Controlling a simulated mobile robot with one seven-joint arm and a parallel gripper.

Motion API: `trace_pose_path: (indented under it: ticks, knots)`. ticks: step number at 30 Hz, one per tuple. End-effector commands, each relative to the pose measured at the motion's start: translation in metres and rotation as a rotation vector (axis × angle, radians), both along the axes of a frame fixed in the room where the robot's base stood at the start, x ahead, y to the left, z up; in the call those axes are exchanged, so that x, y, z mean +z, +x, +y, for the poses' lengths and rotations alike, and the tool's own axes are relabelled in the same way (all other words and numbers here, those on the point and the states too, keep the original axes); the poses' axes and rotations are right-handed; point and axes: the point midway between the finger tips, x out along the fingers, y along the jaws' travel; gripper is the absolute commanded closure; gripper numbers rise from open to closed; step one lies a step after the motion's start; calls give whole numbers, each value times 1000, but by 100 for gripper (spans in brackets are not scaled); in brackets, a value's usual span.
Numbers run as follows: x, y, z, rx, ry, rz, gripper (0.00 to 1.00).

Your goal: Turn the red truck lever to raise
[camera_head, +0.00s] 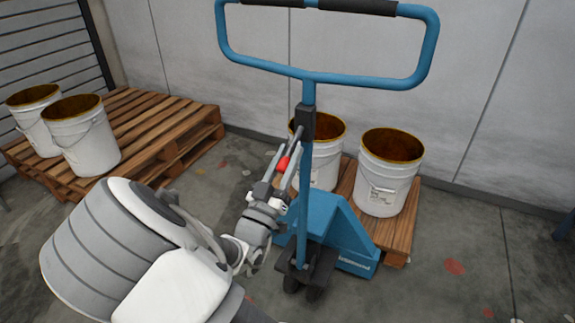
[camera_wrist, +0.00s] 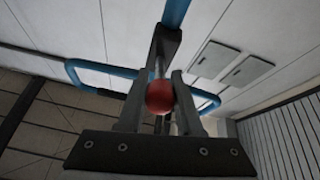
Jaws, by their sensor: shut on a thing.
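The red truck lever (camera_head: 283,163) has a red knob and sits beside the blue handle post, just below a black block (camera_head: 306,122) on it. My gripper (camera_head: 289,158) reaches up from the lower left, with its fingers on both sides of the red knob. In the wrist view the red knob (camera_wrist: 160,97) sits between the two fingers (camera_wrist: 157,100), and the gripper is shut on it. A thin rod runs from the knob up toward the black block. The blue pallet truck (camera_head: 340,237) stands upright with its looped handle (camera_head: 350,80) above.
Two white buckets (camera_head: 386,172) stand on a wooden pallet (camera_head: 396,226) behind the truck. Two more buckets (camera_head: 82,138) stand on a pallet (camera_head: 150,122) at the left. A pale wall (camera_head: 480,100) closes the back.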

Motion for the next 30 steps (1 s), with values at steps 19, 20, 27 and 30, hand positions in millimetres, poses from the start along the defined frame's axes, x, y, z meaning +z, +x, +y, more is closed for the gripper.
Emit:
trace_pose_path:
  ticks: [19, 20, 27, 30]
  knots:
    - [-4, 1, 0, 3, -14, -30, 36]
    - [-4, 1, 0, 3, -14, -30, 36]
    - [-4, 1, 0, 2, -13, -30, 36]
    - [-6, -3, 2, 3, -14, -30, 36]
